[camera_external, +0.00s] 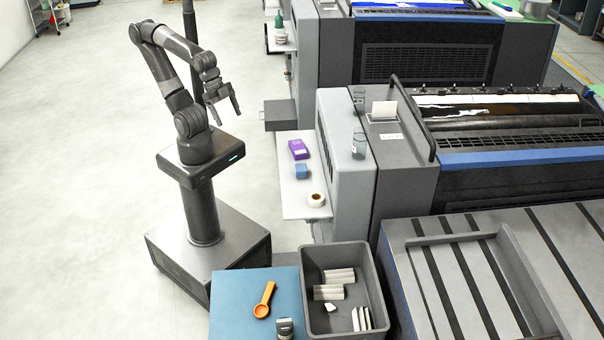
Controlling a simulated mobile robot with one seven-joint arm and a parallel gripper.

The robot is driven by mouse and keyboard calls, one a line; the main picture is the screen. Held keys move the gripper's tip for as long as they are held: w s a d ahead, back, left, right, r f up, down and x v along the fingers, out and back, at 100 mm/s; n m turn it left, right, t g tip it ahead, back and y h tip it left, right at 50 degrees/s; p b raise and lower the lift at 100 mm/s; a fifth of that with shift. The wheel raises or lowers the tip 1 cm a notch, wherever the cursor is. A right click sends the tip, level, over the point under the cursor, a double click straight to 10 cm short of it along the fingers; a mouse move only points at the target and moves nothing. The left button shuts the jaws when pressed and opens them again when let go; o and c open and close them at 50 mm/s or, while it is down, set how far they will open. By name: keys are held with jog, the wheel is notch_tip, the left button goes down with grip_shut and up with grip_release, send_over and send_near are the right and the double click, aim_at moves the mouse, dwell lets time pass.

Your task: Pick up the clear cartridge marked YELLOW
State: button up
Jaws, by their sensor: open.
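Two small clear cylinders that look like cartridges stand on the light grey housing of the nearer press. The far clear cartridge (359,97) is near the housing's back end. The near clear cartridge (358,146) is closer to the front. No label reading YELLOW is legible on either, so I cannot tell which one is marked. My gripper (226,119) is open and empty, its fingers pointing down. It hangs in the air to the left of the press, well apart from both cylinders.
A white side shelf (296,209) holds a purple box (298,149), a blue block (302,171) and a tape roll (317,200). An orange scoop (264,300) lies on a blue surface (232,306) beside a grey bin (376,286). The floor at left is clear.

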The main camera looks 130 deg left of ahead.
jog(key=shift+c, duration=0.5)
jog(key=w+a+r+n, duration=0.1)
jog(key=w+a+r, duration=0.55)
jog(key=w, duration=0.35)
jog(key=n+g+y, duration=0.2)
jog(key=n, duration=0.1)
send_over(364, 107)
jog(key=s, duration=0.4)
notch_tip(364, 107, down, 6)
jog(key=shift+w+d+x, duration=0.1)
jog(key=shift+d+x, duration=0.05)
jog(key=shift+x, duration=1.3)
jog(key=shift+w+d+x, duration=0.1)
jog(key=shift+d+x, duration=0.05)
jog(key=shift+x, duration=1.25)
jog(key=shift+t, duration=0.3)
